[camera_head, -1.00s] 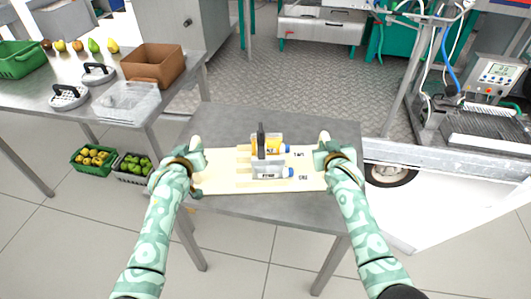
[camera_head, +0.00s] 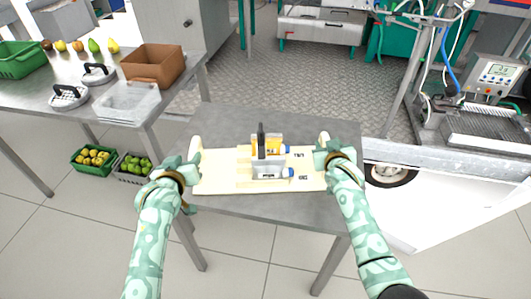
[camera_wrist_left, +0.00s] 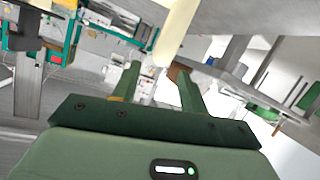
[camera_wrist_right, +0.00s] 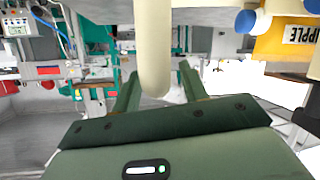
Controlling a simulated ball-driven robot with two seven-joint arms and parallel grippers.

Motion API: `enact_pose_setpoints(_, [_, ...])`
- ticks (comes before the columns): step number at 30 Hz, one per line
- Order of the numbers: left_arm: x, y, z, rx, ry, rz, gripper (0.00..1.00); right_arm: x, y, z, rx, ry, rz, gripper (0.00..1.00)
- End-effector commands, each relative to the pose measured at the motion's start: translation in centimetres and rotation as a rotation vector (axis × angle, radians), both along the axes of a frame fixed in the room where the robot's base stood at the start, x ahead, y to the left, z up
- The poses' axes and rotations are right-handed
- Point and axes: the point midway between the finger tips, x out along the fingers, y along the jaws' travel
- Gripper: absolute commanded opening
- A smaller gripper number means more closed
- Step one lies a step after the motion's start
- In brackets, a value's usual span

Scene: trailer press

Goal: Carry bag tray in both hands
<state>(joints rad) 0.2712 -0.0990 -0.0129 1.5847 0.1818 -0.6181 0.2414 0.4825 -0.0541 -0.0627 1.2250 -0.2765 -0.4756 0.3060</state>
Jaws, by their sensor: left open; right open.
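The bag tray (camera_head: 220,180) is a cream board lying on the grey metal table. It carries a yellow bag (camera_head: 274,142) and a white bag (camera_head: 268,171) with blue caps, and a dark upright piece (camera_head: 261,138) between them. My left gripper (camera_head: 188,170) is open at the tray's left end; in the left wrist view the tray's pale rounded edge (camera_wrist_left: 178,32) shows ahead of the open fingers (camera_wrist_left: 157,82). My right gripper (camera_head: 322,158) is open at the right end; in the right wrist view the tray's rounded end (camera_wrist_right: 153,50) reaches between the fingers (camera_wrist_right: 158,85).
The grey table (camera_head: 285,118) has bare room behind the tray. A side table at left holds a brown box (camera_head: 152,65), a clear bin (camera_head: 127,101) and fruit. Crates of fruit (camera_head: 92,158) stand on the floor. A white trailer side (camera_head: 440,190) with a wheel is at right.

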Motion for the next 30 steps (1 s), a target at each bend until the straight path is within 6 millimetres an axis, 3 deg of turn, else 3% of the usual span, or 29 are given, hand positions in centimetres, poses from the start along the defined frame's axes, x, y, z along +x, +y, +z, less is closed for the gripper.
enact_pose_setpoints(6, [-3.9,0.3,1.4,-0.001,0.001,0.0,0.43,0.0,0.0,0.0,0.0,0.0,0.0,0.43])
enact_pose_setpoints(14, [-5.1,0.4,1.9,0.0,0.001,0.0,0.43,-1.1,0.1,0.3,0.0,-0.001,-0.001,0.43])
enact_pose_setpoints(24, [-5.1,0.4,1.8,0.0,0.001,0.0,0.43,-7.8,0.6,2.7,0.001,0.0,0.001,0.43])
enact_pose_setpoints(30, [-5.1,0.4,1.8,0.001,0.001,0.0,0.43,-10.6,0.8,3.8,0.001,0.001,-0.001,0.43])
